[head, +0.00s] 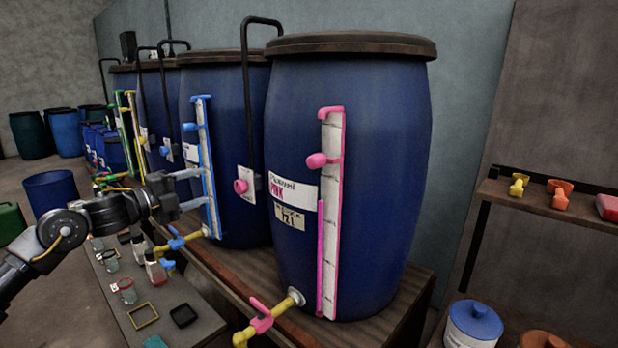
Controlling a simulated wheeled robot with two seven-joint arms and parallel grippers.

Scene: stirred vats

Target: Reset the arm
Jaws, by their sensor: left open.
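My left arm (88,217) reaches in from the left edge. Its gripper (196,188) is open, with its two grey fingers pointing right in front of a blue vat that has a blue-framed level gauge (208,160). The fingertips overlap the gauge in the picture; I cannot tell whether they touch it. Nothing shows between the fingers. My right gripper is out of view.
The nearest blue vat (385,190) has a pink gauge (330,210) and a yellow tap with a pink handle (262,316). A low bench (205,318) holds jars and small frames. A wall shelf (540,203) is at right. An open blue bin (52,190) stands behind my arm.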

